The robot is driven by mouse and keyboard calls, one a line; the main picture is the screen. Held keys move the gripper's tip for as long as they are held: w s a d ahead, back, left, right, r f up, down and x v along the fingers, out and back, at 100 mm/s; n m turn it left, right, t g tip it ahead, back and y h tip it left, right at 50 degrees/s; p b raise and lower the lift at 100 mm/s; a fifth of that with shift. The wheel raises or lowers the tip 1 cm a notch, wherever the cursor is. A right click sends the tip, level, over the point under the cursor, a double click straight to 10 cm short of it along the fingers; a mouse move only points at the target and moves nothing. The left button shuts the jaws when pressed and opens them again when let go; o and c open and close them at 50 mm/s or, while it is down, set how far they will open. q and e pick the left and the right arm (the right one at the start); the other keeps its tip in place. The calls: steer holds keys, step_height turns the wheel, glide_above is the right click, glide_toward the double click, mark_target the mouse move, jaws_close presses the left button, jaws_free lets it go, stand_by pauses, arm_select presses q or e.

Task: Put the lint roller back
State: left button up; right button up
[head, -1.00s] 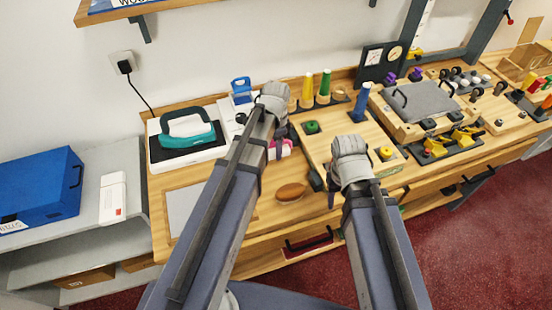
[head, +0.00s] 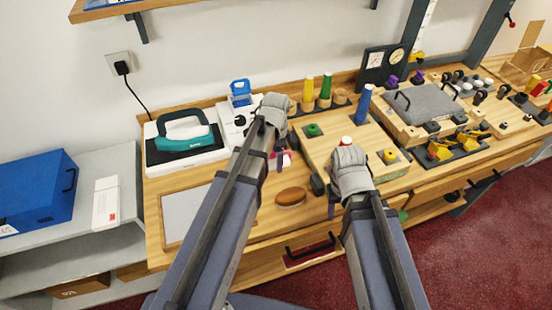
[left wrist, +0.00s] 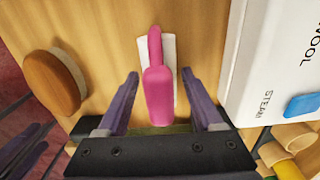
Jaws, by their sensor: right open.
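The lint roller (left wrist: 158,88) has a pink handle and lies over a white strip on the wooden counter; I cannot tell whether the strip is part of it. In the head view its pink part (head: 284,158) is partly hidden by my left gripper (head: 275,160). In the left wrist view my left gripper (left wrist: 160,88) is open, with one purple finger on each side of the pink handle, apart from it. My right gripper (head: 333,208) is open and empty over the counter's front part, right of the brown oval brush.
The brown oval brush (head: 291,197) lies near the lint roller and also shows in the left wrist view (left wrist: 55,82). A white device (left wrist: 270,75) stands beside it. A wooden board (head: 330,148), thread spools (head: 325,88) and a teal iron (head: 185,130) surround the area.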

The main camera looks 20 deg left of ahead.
arm_select(q)
steer(key=shift+o, duration=0.8)
steer(key=shift+r, duration=0.1)
step_height(320, 180, up, 12)
steer(key=p, duration=1.2)
steer(key=shift+r, duration=0.1)
steer(key=s+d+n+y, duration=0.1)
steer(key=s+d+n, duration=0.6)
steer(key=s+d, duration=0.3)
steer(key=s, duration=0.4)
steer(key=shift+s+d, duration=0.15)
steer(key=shift+s, duration=0.05)
step_height(320, 180, down, 3)
steer(key=b, duration=0.3)
